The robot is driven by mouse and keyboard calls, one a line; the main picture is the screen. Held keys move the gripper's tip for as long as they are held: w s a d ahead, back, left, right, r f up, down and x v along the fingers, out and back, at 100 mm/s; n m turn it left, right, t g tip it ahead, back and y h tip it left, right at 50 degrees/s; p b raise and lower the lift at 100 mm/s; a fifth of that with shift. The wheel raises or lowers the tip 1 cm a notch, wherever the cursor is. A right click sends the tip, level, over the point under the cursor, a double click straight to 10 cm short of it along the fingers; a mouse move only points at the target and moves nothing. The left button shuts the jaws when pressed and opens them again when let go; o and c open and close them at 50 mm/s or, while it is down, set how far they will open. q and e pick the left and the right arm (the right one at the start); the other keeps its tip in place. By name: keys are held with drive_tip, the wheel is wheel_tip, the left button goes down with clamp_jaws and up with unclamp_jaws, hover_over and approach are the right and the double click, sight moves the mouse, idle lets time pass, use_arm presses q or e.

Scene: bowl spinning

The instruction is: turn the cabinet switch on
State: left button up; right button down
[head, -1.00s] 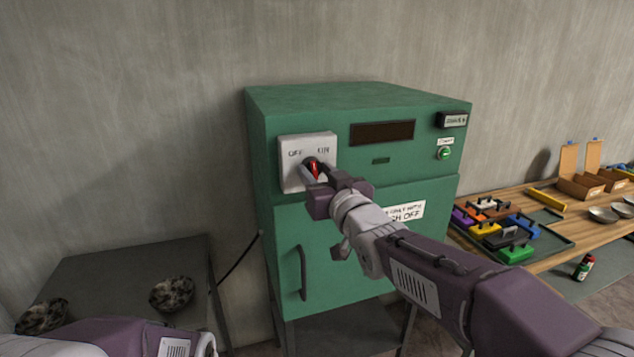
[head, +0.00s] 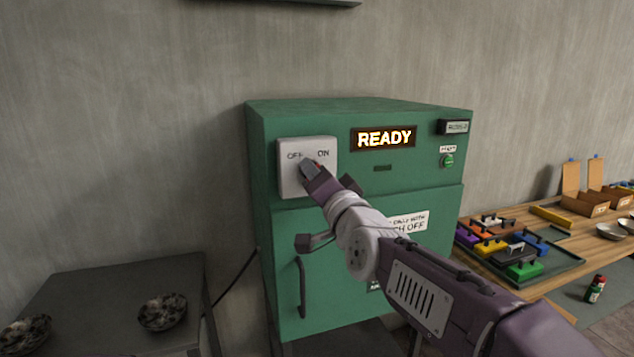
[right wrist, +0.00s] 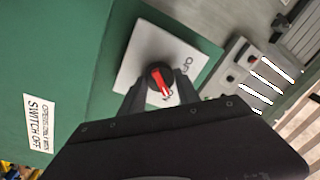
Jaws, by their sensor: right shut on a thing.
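The green cabinet (head: 285,225) stands against the wall. Its white switch plate (head: 288,183), marked OFF and ON, is at the upper left of the front. The dark display (head: 384,138) reads READY in lit letters. My right gripper (head: 312,168) is at the plate and covers most of the knob in the head view. In the right wrist view, the red switch knob (right wrist: 160,82) sits between the fingers of the right gripper (right wrist: 158,92), which is shut on it. The plate (right wrist: 138,55) shows behind it. My left gripper is not in view.
A dark table (head: 110,290) at the lower left holds two speckled bowls, one of them here (head: 162,312). A wooden bench (head: 590,245) at right carries a tray of coloured blocks, cardboard boxes and bowls.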

drive_tip(key=shift+a+f+m, duration=0.1)
drive_tip(key=shift+f+m, duration=0.2)
drive_tip(key=shift+m, duration=0.2)
idle(0.3)
drive_tip(key=c, duration=0.9)
unclamp_jaws()
drive_tip(key=shift+w+r, duration=0.1)
drive_tip(key=shift+r, duration=0.05)
